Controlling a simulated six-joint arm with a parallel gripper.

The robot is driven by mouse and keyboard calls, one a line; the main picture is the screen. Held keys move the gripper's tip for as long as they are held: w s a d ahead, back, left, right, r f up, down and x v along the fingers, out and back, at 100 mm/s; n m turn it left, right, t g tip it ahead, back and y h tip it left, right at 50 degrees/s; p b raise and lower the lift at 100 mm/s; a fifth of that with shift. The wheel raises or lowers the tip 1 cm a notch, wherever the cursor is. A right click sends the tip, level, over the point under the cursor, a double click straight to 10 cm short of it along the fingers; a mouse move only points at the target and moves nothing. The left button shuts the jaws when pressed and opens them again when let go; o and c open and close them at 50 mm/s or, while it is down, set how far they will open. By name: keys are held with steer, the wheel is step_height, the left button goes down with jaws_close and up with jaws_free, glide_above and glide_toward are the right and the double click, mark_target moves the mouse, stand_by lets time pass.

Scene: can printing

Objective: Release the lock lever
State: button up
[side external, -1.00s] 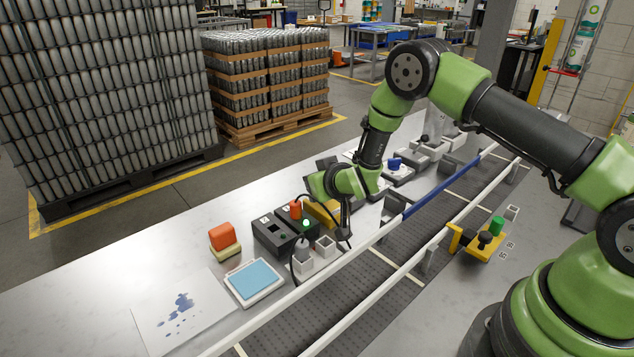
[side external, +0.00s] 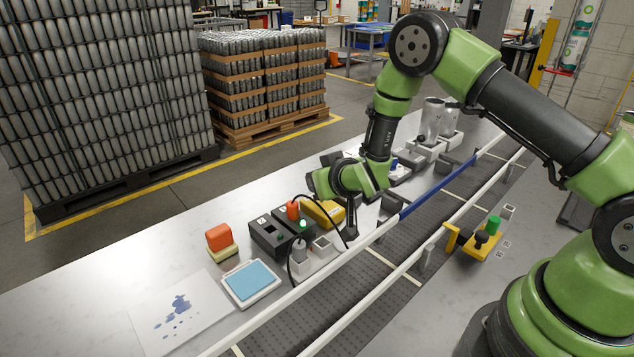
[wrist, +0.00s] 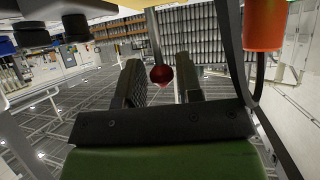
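The lock lever seems to be the thin dark rod ending in a red ball knob (wrist: 161,75) in the wrist view. My gripper (wrist: 161,84) has its two dark fingers apart, one on each side of the knob in the picture. A narrow gap shows on both sides; I cannot tell how deep the knob sits between them. In the side external view my gripper (side external: 351,225) points down beside a yellow block (side external: 323,212), near the conveyor's rail. I cannot make out the lever there.
Black boxes (side external: 270,236) with orange and green tops stand left of my gripper. An orange cylinder (wrist: 264,25) shows at the wrist view's upper right. A dark cable hangs close by.

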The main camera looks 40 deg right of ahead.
step_height(320, 180, up, 6)
steer(key=shift+w+r, duration=0.1)
steer(key=shift+o, duration=1)
steer(key=s+d+r+n+g+y, duration=0.2)
steer(key=d+r+n+g+y, duration=0.1)
steer(key=r+n+g+y, duration=0.4)
steer(key=shift+n+g+h, duration=0.6)
steer(key=shift+n+g, duration=0.1)
steer(key=x, duration=0.5)
steer(key=s+d+x, duration=0.1)
steer(key=x, duration=0.4)
steer(key=f+x, duration=0.1)
steer(key=x, duration=0.4)
steer(key=shift+s+d+f, duration=0.1)
steer(key=shift+s+d, duration=0.05)
steer(key=shift+d, duration=0.1)
